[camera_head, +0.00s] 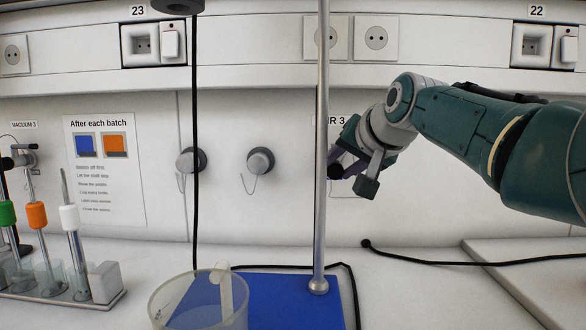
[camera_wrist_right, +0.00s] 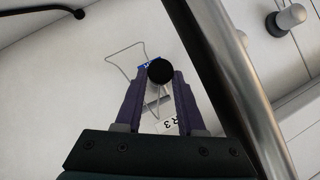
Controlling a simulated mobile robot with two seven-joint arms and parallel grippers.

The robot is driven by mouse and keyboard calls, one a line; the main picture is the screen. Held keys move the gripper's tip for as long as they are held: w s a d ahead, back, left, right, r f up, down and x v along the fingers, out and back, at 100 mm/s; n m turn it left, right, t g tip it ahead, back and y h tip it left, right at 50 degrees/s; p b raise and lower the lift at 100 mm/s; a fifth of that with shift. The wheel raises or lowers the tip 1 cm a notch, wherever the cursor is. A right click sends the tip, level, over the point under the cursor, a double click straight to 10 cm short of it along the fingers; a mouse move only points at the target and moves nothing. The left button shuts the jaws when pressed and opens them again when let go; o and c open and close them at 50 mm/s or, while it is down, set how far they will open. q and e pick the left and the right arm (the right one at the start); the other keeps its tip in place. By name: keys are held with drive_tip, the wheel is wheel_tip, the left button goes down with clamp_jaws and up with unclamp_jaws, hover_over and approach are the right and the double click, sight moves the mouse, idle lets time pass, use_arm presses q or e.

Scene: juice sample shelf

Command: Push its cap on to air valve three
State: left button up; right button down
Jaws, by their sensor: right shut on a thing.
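My right gripper (camera_head: 350,172) is at the back wall, just right of the metal rod, beside the partly hidden label ending in "IR 3" (camera_head: 337,121). In the right wrist view its two purple fingers (camera_wrist_right: 158,88) are shut on a round black piece, which looks like the cap (camera_wrist_right: 160,72). The black piece also shows in the head view (camera_head: 335,171). A thin wire loop (camera_wrist_right: 122,58) hangs beside it against the wall. Air valve three itself is hidden behind the cap and fingers; I cannot tell whether they touch. My left gripper is not in view.
A vertical metal rod (camera_head: 322,200) stands on a blue base (camera_head: 270,295) close to my gripper. Two grey wall knobs (camera_head: 260,161) are left of it. A clear beaker (camera_head: 200,303) and a rack of probes (camera_head: 75,294) stand on the bench. A black cable crosses the right side.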

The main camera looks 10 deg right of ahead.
drive_tip(key=shift+w+f+b, duration=0.1)
drive_tip(key=shift+f+b, duration=0.15)
drive_tip(key=shift+b, duration=0.45)
drive_tip(key=shift+a+f+b, duration=0.3)
drive_tip(key=shift+f+b, duration=0.05)
drive_tip(key=shift+f, duration=0.05)
drive_tip(key=shift+d+p, duration=0.3)
drive_tip(key=shift+p, duration=0.05)
drive_tip(key=shift+r, duration=0.15)
idle(0.3)
drive_tip(key=shift+d+r+p, duration=0.2)
drive_tip(key=shift+r+p, duration=0.05)
drive_tip(key=shift+p, duration=0.25)
drive_tip(key=shift+w+d+r+b, duration=0.15)
drive_tip(key=shift+b, duration=0.2)
idle(0.3)
